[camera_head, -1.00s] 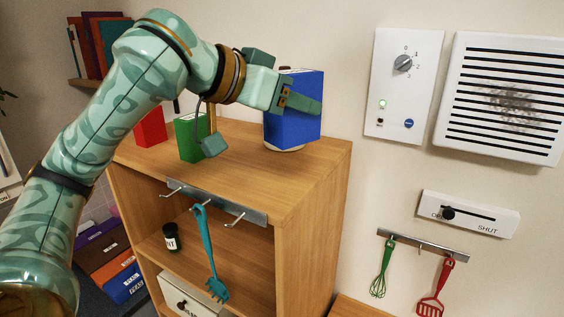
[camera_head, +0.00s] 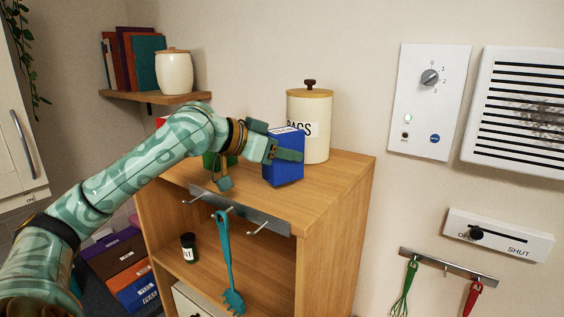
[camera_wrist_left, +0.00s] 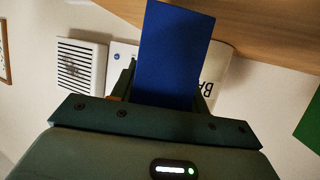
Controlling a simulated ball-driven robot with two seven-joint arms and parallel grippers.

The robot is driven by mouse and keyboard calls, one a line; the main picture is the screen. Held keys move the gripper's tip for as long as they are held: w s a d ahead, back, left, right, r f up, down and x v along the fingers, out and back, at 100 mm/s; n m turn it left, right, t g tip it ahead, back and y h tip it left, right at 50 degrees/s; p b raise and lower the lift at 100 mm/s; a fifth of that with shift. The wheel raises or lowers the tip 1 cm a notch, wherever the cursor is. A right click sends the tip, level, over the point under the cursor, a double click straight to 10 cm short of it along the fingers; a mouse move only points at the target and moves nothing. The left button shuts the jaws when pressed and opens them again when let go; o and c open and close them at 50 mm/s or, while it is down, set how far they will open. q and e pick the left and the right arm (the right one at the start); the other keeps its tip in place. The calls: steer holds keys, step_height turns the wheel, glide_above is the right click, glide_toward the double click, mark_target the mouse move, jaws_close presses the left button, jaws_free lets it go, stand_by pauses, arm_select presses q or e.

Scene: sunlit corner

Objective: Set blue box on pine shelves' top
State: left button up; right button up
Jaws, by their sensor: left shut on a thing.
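The blue box (camera_head: 284,168) is upright in my left gripper (camera_head: 284,146), whose fingers are shut on its sides. It is at the top of the pine shelves (camera_head: 330,185), in front of the cream canister; I cannot tell whether its base touches the wood. In the left wrist view the blue box (camera_wrist_left: 175,55) stands between the fingers of my left gripper (camera_wrist_left: 166,88), its far end overlapping the wooden surface (camera_wrist_left: 245,30). My right gripper is not in view.
The canister (camera_head: 315,130) stands close behind the box. A green box (camera_head: 209,160) and a red box (camera_head: 161,121) are largely hidden behind my left arm. A hook rail (camera_head: 240,209) with a teal utensil (camera_head: 227,260) is on the front edge. Bare top lies to the right.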

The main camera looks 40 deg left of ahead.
arm_select(q)
steer(key=shift+f, duration=0.7)
steer(key=shift+w, duration=0.1)
steer(key=o, duration=0.7)
steer(key=shift+f, duration=0.2)
steer(key=shift+c, duration=0.2)
steer(key=o, duration=0.4)
